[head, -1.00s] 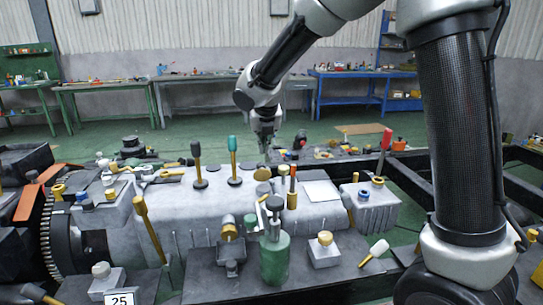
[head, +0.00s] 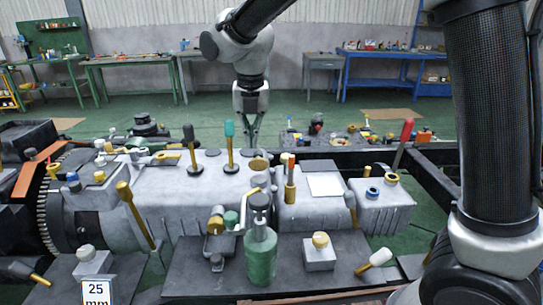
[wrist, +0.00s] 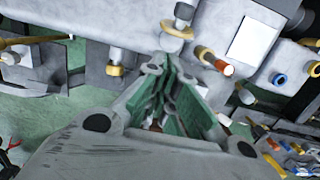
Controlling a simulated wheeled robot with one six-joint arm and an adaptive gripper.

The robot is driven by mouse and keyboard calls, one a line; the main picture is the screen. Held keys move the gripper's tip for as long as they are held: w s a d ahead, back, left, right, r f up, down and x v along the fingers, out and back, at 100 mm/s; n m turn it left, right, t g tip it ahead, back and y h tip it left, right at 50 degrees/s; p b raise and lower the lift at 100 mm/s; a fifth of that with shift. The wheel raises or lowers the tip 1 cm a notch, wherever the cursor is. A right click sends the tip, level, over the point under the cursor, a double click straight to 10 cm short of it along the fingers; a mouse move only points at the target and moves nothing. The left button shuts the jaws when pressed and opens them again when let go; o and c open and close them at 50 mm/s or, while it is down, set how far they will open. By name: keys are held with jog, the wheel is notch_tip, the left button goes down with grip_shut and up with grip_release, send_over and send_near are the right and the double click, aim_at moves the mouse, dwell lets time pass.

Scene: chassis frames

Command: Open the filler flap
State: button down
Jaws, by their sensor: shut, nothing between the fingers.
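A small round tan lid (head: 258,164) sits on top of the grey housing (head: 150,192) in the head view. It looks like the filler flap, but I cannot be sure or tell how far it is raised. A tan disc that may be the same part shows in the wrist view (wrist: 177,30). My gripper (head: 251,143) points down just behind the lid in the head view, apart from it as far as I can tell. Its fingers (wrist: 165,100) are shut and empty in the wrist view.
A teal-topped lever (head: 230,140) and a dark-knobbed lever (head: 190,145) stand left of the lid. A green bottle (head: 261,258) and an orange-topped post (head: 291,178) stand in front and right. A white plate (head: 325,184) lies to the right.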

aim_at(258, 165)
jog(key=shift+g, duration=0.7)
jog(key=f, duration=0.3)
jog(key=s+d+f, duration=0.1)
jog(key=f, duration=0.3)
jog(key=s+f, duration=0.1)
jog(key=f, duration=0.2)
jog(key=shift+s+d+f, duration=0.2)
jog(key=shift+s, duration=0.05)
jog(key=w, duration=0.1)
jog(key=w+r, duration=0.1)
jog(key=shift+w+r, duration=0.15)
jog(key=shift+w, duration=0.2)
jog(key=shift+w+r, duration=0.2)
jog(key=shift+w, duration=0.4)
jog(key=shift+r, duration=0.1)
